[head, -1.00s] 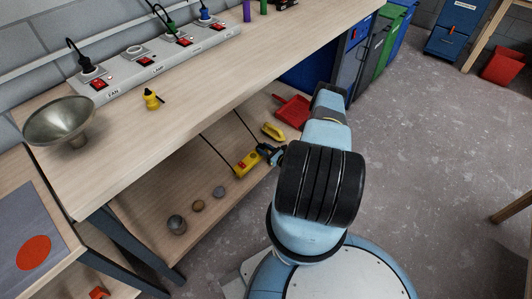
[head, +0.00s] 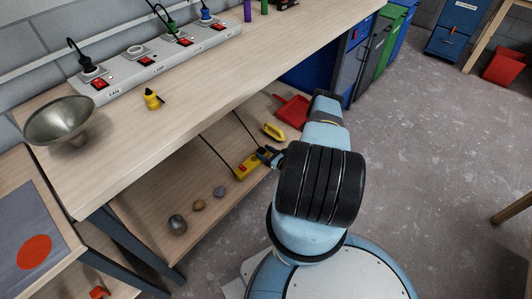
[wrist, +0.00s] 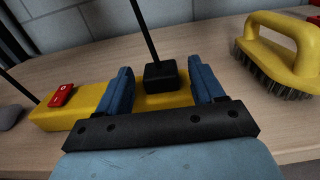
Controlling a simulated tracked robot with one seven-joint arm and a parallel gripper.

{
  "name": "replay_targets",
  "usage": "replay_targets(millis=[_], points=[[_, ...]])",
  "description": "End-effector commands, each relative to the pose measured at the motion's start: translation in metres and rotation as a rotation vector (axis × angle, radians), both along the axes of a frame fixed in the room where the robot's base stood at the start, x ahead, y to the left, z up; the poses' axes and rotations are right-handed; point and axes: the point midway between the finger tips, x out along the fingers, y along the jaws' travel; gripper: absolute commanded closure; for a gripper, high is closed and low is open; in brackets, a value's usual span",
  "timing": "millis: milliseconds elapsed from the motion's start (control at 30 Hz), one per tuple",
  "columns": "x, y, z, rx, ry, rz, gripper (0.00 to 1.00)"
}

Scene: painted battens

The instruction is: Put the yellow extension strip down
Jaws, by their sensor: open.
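The yellow extension strip (head: 248,165) lies on the lower shelf (head: 215,178) under the bench. In the wrist view the strip (wrist: 92,108) has a red switch (wrist: 61,95) at its left and a black plug (wrist: 160,76) with a cord rising from it. My gripper (head: 268,155) is at the strip's right end. In the wrist view its blue fingers (wrist: 161,88) stand apart on either side of the plug, above or around the strip; I see no clear contact. The far side of the strip is hidden by the fingers and plug.
A yellow-handled wire brush (wrist: 280,50) lies to the right of the strip on the shelf, with a red dustpan (head: 292,111) beyond it. The bench top (head: 200,90) overhangs the shelf.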

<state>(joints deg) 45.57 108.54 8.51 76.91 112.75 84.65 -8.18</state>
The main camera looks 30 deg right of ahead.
Motion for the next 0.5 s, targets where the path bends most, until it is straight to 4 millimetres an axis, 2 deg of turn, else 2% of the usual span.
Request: replay_targets(millis=[133, 233, 500], points=[[-0.003, -0.002, 0.001, 0.0, 0.0, -0.001, 0.32], [-0.012, -0.006, 0.001, 0.001, 0.0, -0.002, 0.32], [-0.059, -0.023, 0.0, 0.002, 0.002, -0.004, 0.32]])
